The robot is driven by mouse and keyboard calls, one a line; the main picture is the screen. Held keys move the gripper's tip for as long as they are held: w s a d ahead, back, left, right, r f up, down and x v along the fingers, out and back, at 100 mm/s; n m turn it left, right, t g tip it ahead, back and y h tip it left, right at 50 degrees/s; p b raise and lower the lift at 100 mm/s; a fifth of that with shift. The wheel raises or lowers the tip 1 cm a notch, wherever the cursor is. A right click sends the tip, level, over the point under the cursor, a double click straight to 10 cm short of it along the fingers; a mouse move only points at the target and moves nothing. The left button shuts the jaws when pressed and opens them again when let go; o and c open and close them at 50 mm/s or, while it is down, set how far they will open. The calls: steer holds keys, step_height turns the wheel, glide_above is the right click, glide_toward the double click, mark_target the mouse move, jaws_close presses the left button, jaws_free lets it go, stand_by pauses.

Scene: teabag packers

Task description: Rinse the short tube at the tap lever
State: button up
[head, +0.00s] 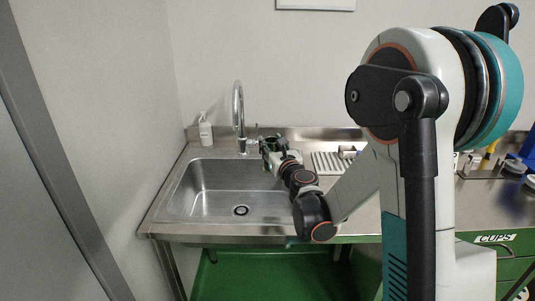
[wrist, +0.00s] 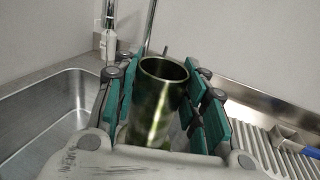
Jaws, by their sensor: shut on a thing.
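The short tube (wrist: 152,105) is a shiny green metal cylinder with its open mouth facing up in the wrist view. My gripper (wrist: 160,76) is shut on it, with teal-padded fingers on both sides. In the head view my gripper (head: 270,151) is above the back right of the sink, and the tube is too small there to make out clearly. The chrome gooseneck tap (head: 238,112) stands behind the sink, just left of my gripper.
The steel sink basin (head: 205,187) is empty, with a dark drain (head: 241,210). A white soap bottle (head: 205,131) stands at the back left. A ribbed draining board (head: 327,165) lies right of the sink. My arm hides part of the counter. Walls bound the left and back.

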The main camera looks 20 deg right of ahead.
steer(key=shift+w, duration=0.55)
steer(key=w+a+f, duration=0.1)
steer(key=w+a, duration=0.2)
steer(key=w, duration=0.2)
steer(key=w+a+f+b, duration=0.1)
steer(key=w+a, duration=0.2)
steer(key=w, duration=0.3)
steer(key=shift+a+f, duration=0.25)
steer(key=shift+f, duration=0.15)
steer(key=shift+w, duration=0.1)
steer(key=shift+d, duration=0.1)
stand_by(0.3)
steer(key=shift+w+d, duration=0.3)
steer(key=shift+d, duration=0.1)
steer(key=shift+s+a, duration=0.1)
steer(key=shift+a, duration=0.1)
steer(key=shift+s+a, duration=0.2)
steer(key=shift+a, duration=0.1)
steer(key=shift+d, duration=0.1)
stand_by(0.4)
steer(key=shift+w+d+b, duration=0.3)
steer(key=shift+d, duration=0.1)
